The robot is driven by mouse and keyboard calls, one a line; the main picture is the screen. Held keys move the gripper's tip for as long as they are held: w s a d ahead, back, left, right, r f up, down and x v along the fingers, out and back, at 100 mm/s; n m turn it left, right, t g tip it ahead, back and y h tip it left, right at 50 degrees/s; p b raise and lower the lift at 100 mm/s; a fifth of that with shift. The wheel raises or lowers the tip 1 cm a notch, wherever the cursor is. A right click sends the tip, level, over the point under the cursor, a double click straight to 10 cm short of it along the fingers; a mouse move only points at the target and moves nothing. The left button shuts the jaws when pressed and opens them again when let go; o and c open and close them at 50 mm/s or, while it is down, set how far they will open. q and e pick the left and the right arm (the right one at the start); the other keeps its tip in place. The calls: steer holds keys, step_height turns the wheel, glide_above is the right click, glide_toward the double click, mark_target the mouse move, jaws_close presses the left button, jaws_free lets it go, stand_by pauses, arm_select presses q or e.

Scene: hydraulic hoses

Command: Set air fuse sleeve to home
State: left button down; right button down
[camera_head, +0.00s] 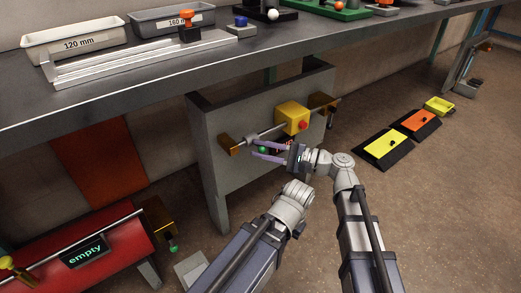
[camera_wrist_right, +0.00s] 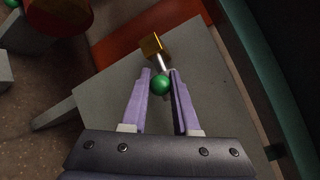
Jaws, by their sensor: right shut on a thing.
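A grey stand (camera_head: 215,150) under the bench carries a horizontal silver rod with brass end blocks and a yellow cube (camera_head: 292,117) with a red button. I cannot tell for sure which part is the air fuse sleeve. A green ball knob (camera_head: 262,150) hangs below the rod, left of the cube. My right gripper (camera_head: 266,152) has its purple fingers on either side of this knob and is shut on it. My left gripper is out of sight.
The bench (camera_head: 150,100) above holds grey bins and a silver rail. A red unit (camera_head: 75,250) marked "empty", with its own green knob (camera_head: 173,249), stands at lower left. Yellow and orange floor plates (camera_head: 384,144) lie at right. A dark display on the stand is partly hidden.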

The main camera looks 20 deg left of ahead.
steer(key=w+d, duration=0.1)
steer(key=w, duration=0.1)
steer(key=w+d, duration=0.2)
steer(key=c, duration=0.7)
jaws_free()
steer(key=shift+o, duration=0.2)
steer(key=shift+d, duration=0.1)
steer(key=d, duration=0.7)
steer(key=shift+s+d, duration=0.3)
steer(key=shift+d, duration=0.05)
